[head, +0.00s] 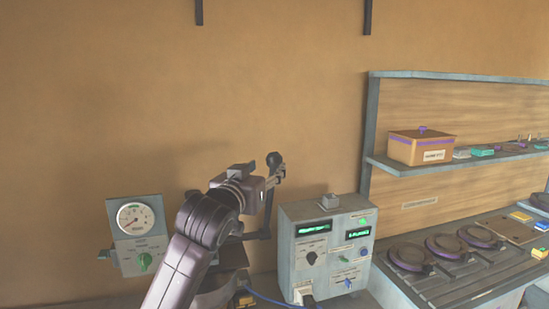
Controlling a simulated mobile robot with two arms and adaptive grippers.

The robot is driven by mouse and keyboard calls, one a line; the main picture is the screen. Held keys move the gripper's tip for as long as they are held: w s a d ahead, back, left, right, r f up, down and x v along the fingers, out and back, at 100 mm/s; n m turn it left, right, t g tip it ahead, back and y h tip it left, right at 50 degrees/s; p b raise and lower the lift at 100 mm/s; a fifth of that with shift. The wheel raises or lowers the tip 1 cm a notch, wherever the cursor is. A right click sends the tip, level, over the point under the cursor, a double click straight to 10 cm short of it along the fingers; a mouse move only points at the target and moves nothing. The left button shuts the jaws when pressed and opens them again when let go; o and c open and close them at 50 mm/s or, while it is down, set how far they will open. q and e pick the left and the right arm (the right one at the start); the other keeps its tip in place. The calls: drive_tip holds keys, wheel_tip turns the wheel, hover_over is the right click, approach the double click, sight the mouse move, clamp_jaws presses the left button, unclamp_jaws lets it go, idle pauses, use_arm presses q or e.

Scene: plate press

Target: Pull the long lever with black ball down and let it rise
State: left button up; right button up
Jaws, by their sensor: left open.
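The black ball (274,158) of the long lever shows just above and beside my left gripper (279,174). Below the gripper, a thin dark upright bar (267,218) shows; it seems to be part of the lever or its press. My left arm comes up from the bottom, and its gripper is open at the height of the ball. Whether the fingers touch the lever cannot be told. The press body is mostly hidden behind my left arm. My right gripper is not in view.
A grey control box (322,277) with green displays stands right of the press. A gauge panel (137,222) is on the left. Further right are a bench with several round dark plates (408,256) and a shelf with a brown box (421,148).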

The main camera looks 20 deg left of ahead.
sight(271, 163)
use_arm(q)
drive_tip(key=shift+w+r, duration=0.3)
drive_tip(key=w+p, duration=0.3)
drive_tip(key=w, duration=0.2)
drive_tip(key=shift+w, duration=0.35)
drive_tip(key=shift+w+f+p, duration=0.2)
drive_tip(key=shift+w+p, duration=0.15)
drive_tip(key=shift+w, duration=0.35)
drive_tip(key=shift+c, duration=0.9)
clamp_jaws()
